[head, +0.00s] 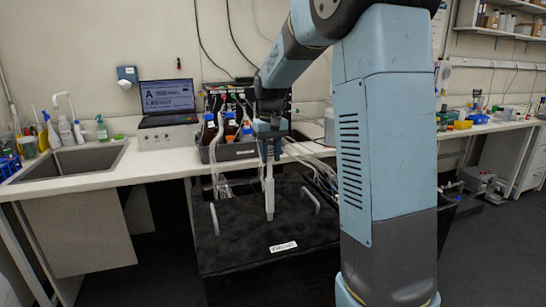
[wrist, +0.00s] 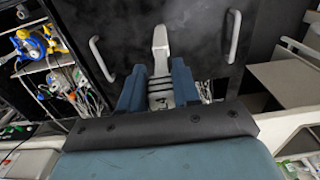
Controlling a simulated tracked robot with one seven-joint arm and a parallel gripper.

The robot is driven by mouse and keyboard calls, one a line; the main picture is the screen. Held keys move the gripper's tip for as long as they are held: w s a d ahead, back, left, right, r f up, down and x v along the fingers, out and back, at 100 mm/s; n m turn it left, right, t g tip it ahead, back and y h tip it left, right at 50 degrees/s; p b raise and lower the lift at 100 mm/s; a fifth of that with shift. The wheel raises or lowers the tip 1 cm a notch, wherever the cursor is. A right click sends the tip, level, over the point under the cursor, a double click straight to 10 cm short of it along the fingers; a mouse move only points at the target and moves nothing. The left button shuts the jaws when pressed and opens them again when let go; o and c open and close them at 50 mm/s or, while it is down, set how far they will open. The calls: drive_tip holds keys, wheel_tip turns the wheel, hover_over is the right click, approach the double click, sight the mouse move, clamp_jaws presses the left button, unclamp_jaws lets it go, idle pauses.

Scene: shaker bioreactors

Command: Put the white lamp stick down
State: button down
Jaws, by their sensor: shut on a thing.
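My gripper (head: 270,152) hangs below my forearm, in front of the bench edge. Its two blue fingers are shut on the white lamp stick (head: 269,195), which hangs upright, pointing down. The stick stands out in front of the dark shaker housing (head: 240,238). In the wrist view my gripper (wrist: 158,80) has the stick (wrist: 160,42) between its fingers, its far end reaching out over the dark top. I cannot tell whether the stick's lower end touches the housing. Its upper end is hidden by the fingers.
Two pale handles (head: 214,218) and (head: 311,200) flank the stick on the dark lid. A grey tray (head: 235,152) of bottles and tubes stands on the bench behind, beside a laptop (head: 167,100). Hoses hang at both sides. A sink (head: 70,158) is at left.

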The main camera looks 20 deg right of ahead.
drive_tip(key=shift+f, duration=0.6)
drive_tip(key=c, duration=0.8)
unclamp_jaws()
